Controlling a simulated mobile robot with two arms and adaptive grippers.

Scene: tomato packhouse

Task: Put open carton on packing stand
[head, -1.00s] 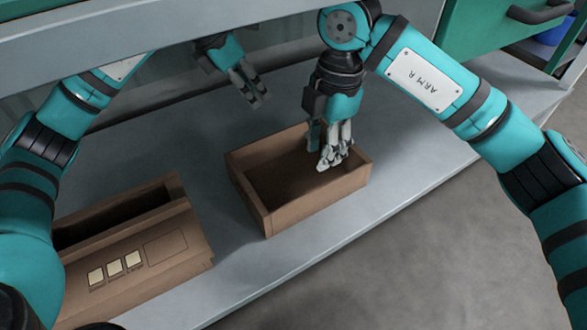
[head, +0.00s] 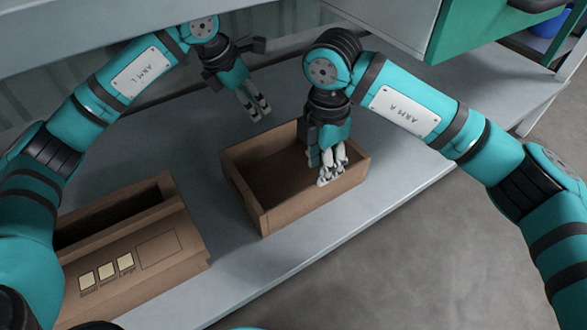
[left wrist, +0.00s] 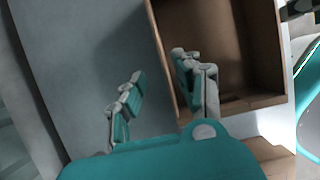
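The open carton (head: 318,198), a brown box with no lid, stands upright on the grey bench in the middle of the head view. In the left wrist view its wall (left wrist: 166,60) and hollow inside are at the upper right. My left gripper (head: 256,110) is open and empty behind the carton; in the left wrist view one finger overlaps the carton's wall. My right gripper (head: 332,172) points down at the carton's right part. Its fingers look close together, and I cannot tell whether they grip the wall. I cannot tell which thing is the packing stand.
A second brown box (head: 185,238) with a dark opening and pale yellow labels sits left of the carton, with a gap between. The grey bench (head: 400,185) is clear to the right. A grey shelf edge (head: 80,35) and a green cabinet (head: 480,30) overhang the back.

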